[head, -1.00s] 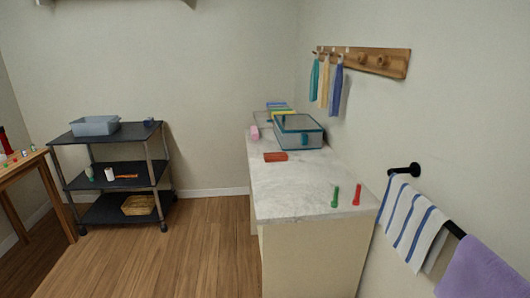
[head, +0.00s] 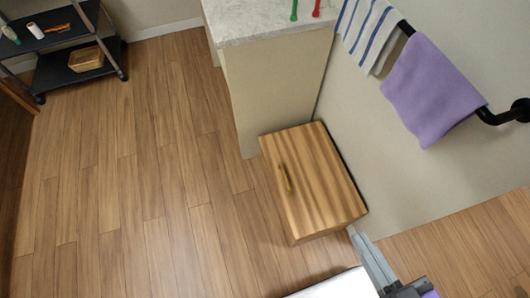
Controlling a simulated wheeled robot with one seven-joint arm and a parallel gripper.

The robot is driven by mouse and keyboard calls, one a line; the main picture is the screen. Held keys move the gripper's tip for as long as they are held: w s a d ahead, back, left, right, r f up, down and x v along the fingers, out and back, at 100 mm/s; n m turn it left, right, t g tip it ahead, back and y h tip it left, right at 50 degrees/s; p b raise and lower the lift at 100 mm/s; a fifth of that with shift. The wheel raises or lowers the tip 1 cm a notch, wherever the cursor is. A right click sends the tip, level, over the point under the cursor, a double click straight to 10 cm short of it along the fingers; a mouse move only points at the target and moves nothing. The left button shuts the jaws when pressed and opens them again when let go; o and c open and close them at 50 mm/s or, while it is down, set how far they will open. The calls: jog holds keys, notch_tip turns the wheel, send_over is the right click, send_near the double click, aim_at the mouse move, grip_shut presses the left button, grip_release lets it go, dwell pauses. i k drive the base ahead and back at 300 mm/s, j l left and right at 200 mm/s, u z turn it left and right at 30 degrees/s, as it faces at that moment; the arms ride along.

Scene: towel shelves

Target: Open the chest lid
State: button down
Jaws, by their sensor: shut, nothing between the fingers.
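The wooden chest (head: 325,180) stands on the floor against the right wall, just in front of the counter's end. Its striped wooden lid is shut, and I see no gap. A brass-coloured handle (head: 285,178) is near the chest's left side. My gripper (head: 354,232) comes in from the bottom right with its grey fingers together and empty. In the picture, its fingertips are just below the chest's lower right corner, away from the handle. I cannot tell their height or whether they touch the chest.
The marble-topped counter (head: 262,22) stands just beyond the chest. A purple towel (head: 432,90) and a striped towel (head: 367,30) hang on a black rail above it to the right. A dark shelf cart (head: 65,50) is at upper left. The wooden floor left of the chest is clear.

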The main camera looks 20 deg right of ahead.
aim_at(315, 188)
jog(key=i+j+u, duration=0.15)
jog(key=u, duration=0.25)
jog(key=i+j+u, duration=0.2)
jog(key=u, duration=0.2)
jog(key=i+j+u, duration=0.1)
jog(key=i, duration=0.3)
